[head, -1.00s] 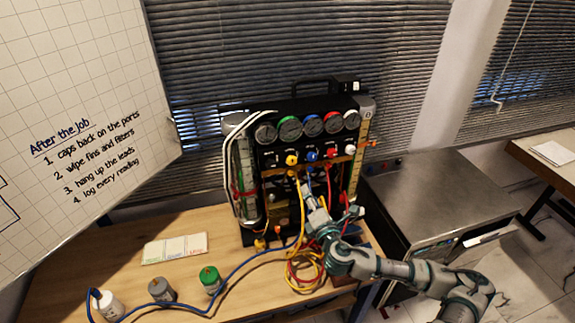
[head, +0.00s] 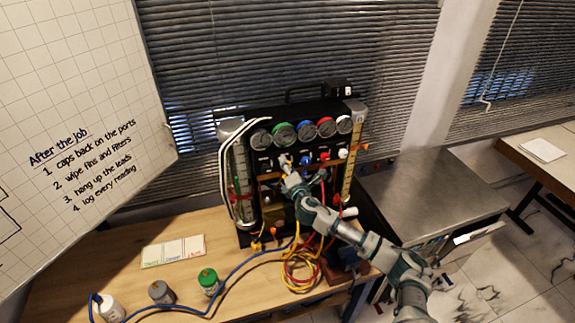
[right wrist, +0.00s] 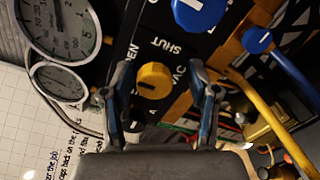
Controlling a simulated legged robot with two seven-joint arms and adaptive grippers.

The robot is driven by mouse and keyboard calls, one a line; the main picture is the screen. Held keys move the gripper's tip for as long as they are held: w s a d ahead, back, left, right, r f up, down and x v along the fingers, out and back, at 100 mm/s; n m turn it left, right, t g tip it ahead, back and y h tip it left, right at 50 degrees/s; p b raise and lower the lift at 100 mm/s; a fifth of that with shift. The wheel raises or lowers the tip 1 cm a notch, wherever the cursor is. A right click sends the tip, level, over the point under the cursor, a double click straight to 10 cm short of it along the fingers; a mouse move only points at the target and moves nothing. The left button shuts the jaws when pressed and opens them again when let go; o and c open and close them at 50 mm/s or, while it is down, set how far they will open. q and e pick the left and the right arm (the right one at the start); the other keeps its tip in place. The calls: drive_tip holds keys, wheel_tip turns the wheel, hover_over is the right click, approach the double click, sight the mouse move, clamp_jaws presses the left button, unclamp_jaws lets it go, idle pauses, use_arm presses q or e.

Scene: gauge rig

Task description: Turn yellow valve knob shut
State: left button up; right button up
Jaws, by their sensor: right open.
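In the head view my right gripper (head: 287,166) is in front of the gauge rig (head: 282,112) and hides the yellow knob. My left gripper is not in view.
A blue knob (right wrist: 200,12) is close to the right gripper's fingers. Gauges (head: 284,134) line the top of the rig. Coiled hoses (head: 301,266) lie on the wooden table (head: 225,232). A green-capped bottle (head: 209,281) stands at the front.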

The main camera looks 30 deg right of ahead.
drive_tip(key=shift+w+a+r, duration=0.1)
drive_tip(key=shift+w+a, duration=0.05)
drive_tip(key=shift+a, duration=0.1)
drive_tip(key=shift+c, duration=0.5)
clamp_jaws()
